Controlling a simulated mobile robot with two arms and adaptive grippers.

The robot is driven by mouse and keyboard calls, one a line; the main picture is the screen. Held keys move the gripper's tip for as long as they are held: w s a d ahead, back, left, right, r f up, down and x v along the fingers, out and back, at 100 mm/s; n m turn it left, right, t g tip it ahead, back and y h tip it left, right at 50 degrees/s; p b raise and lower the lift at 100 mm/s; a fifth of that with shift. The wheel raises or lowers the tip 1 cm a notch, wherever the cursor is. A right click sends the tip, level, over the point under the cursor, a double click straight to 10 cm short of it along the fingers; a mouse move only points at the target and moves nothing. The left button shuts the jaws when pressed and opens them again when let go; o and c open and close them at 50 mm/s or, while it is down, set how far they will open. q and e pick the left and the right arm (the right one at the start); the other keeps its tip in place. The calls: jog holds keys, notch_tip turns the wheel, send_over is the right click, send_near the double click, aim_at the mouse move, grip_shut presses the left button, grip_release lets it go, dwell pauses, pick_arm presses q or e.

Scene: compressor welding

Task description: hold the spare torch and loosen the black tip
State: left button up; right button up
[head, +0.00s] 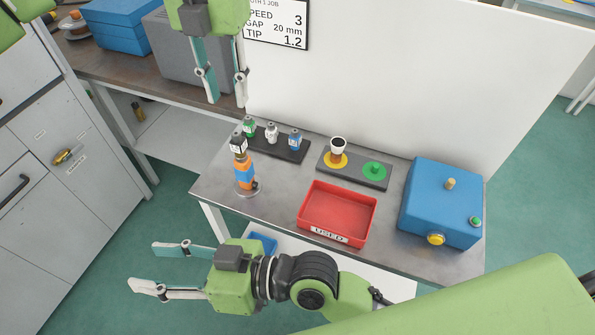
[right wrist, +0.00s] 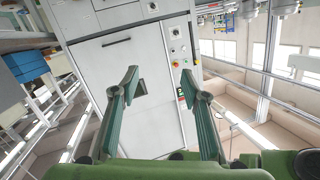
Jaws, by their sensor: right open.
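The spare torch (head: 243,174) appears to be the upright orange and blue piece on a round metal base at the table's left edge. The black tip (head: 238,143), with a white label, sits on top of it. My left gripper (head: 227,102) points down above and behind the torch, with its fingers apart and nothing between them. My right gripper (head: 144,267) is in front and to the left of the table, clear of the torch, open and empty. In the right wrist view its fingers (right wrist: 159,78) are spread, with no torch in sight.
A dark rack (head: 284,150) holds several small labelled tips. Beside it are a pad (head: 347,178) with yellow and green spots, a red tray (head: 311,211) marked USED, and a blue box (head: 437,195). A white panel (head: 400,90) stands behind. Grey drawers (head: 45,140) are at left.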

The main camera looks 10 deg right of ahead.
jog(key=w+d+f+h, duration=0.1)
jog(key=w+d, duration=0.2)
jog(key=d, duration=0.4)
jog(key=w+d+f+h, duration=0.1)
jog(key=w+d, duration=0.1)
jog(key=d, duration=0.6)
jog(key=w+d+f+h, duration=0.1)
jog(key=w+d+h, duration=0.1)
jog(key=d, duration=0.6)
jog(key=shift+w+d+f, duration=0.1)
jog(key=shift+w+f, duration=0.25)
jog(key=shift+w, duration=0.5)
jog(key=t, duration=0.2)
send_near(251, 171)
jog(key=s, duration=0.2)
jog(key=w, duration=0.1)
jog(key=shift+h, duration=0.3)
jog(key=x, duration=1.2)
jog(key=shift+w+r, duration=0.3)
jog(key=shift+w, duration=0.1)
jog(key=shift+c, duration=0.4)
